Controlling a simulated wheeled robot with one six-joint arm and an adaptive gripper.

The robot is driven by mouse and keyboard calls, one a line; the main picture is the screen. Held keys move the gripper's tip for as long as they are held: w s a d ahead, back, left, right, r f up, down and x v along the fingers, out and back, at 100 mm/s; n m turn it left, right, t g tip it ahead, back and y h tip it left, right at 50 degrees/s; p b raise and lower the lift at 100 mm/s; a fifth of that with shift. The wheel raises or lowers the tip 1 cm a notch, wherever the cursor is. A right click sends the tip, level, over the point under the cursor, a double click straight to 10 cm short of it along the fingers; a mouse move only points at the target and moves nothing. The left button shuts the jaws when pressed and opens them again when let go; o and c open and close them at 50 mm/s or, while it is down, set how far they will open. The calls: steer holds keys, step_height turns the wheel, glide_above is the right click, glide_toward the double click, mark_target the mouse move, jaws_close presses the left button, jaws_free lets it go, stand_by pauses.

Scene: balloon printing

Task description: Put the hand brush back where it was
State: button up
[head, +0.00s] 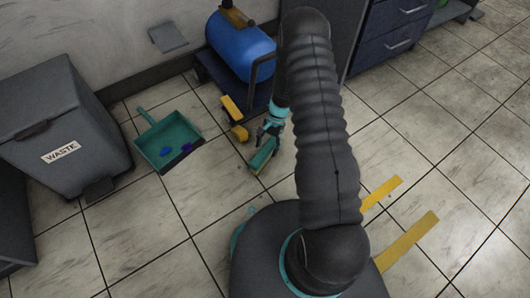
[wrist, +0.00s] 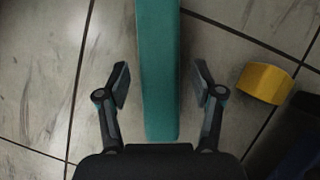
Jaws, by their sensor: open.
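The hand brush (head: 263,156), a long teal bar, appears to be at floor level right of the dustpan. In the wrist view the brush (wrist: 159,60) runs lengthwise between my fingers, with a gap on each side. My gripper (wrist: 161,84) is open and straddles the brush in that picture; I cannot tell how high above it the fingertips are. In the head view my gripper (head: 270,128) is at the brush's far end, partly hidden by my arm. The brush's bristles are not clearly seen.
A teal dustpan (head: 168,142) with blue and purple scraps lies left. A grey waste bin (head: 62,125) stands further left. A blue tank (head: 240,45) on a dark base stands behind. A yellow piece (head: 234,110), also in the wrist view (wrist: 262,83), is close by. Drawers (head: 392,38) stand back right.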

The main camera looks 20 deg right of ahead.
steer(key=p+v, duration=0.1)
steer(key=v, duration=0.7)
steer(key=shift+r, duration=0.25)
steer(key=s+a+r+n+t+h, duration=0.1)
steer(key=s+r+n+t, duration=0.1)
steer(key=r, duration=1.3)
steer(key=s+a+r+n+t+h, duration=0.1)
steer(key=s+r+n+t, duration=0.15)
steer(key=r, duration=1.15)
steer(key=s+a+r+n+t+h, duration=0.1)
steer(key=s+r+n+t, duration=0.1)
steer(key=s+r, duration=0.5)
steer(key=s+a+r+n+t+h, duration=0.1)
steer(key=s+r+n+t, duration=0.1)
steer(key=s+r, duration=0.6)
steer(key=s+n, duration=0.1)
steer(key=s, duration=0.5)
steer(key=shift+s+r, duration=0.15)
steer(key=shift+s, duration=0.25)
steer(key=shift+t, duration=0.25)
